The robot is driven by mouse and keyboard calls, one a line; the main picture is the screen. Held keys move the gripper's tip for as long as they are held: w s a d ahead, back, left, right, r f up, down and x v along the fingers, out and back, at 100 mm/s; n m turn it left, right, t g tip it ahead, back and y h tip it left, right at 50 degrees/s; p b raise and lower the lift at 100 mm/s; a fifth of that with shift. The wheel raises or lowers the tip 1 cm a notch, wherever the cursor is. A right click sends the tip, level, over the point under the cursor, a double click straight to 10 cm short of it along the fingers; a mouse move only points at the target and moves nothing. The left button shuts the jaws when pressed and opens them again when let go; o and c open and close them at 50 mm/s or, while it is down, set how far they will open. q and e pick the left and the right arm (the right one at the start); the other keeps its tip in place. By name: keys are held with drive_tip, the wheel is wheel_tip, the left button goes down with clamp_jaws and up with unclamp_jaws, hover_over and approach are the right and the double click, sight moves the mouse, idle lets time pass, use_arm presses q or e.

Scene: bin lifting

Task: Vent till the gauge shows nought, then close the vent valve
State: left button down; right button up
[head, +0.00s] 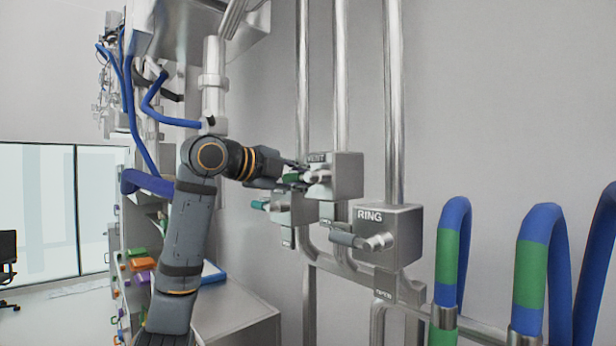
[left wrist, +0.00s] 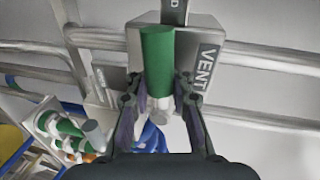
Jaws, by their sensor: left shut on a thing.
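The vent valve is a grey metal block (head: 346,176) marked VENT, on a vertical pipe; it also shows in the left wrist view (left wrist: 205,42). Its green cylindrical handle (left wrist: 158,50) lies between the fingers of my left gripper (left wrist: 160,82). In the head view my left gripper (head: 291,177) reaches in from the left and is shut on this handle, mostly hiding it. No gauge can be made out in either view. My right gripper is not in view.
A RING valve block (head: 388,232) with a grey handle (head: 348,239) stands close to the right. Another block (head: 292,209) with a green handle (head: 261,205) sits just below my left gripper. Blue-and-green hoses (head: 532,262) stand at right. A grey cabinet (head: 240,322) is below.

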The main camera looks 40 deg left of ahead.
use_arm(q)
drive_tip(key=shift+m, duration=0.3)
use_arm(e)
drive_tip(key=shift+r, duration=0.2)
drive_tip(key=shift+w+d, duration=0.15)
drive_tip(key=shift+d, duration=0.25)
use_arm(q)
drive_tip(key=c, duration=1.6)
unclamp_jaws()
drive_tip(key=shift+c, duration=0.2)
drive_tip(key=o, duration=0.5)
drive_tip(key=shift+s+r, duration=0.2)
drive_tip(key=shift+s, duration=0.55)
drive_tip(key=shift+w, duration=0.25)
drive_tip(key=v, duration=0.7)
drive_tip(key=shift+s+d, duration=0.1)
drive_tip(key=shift+s, duration=0.2)
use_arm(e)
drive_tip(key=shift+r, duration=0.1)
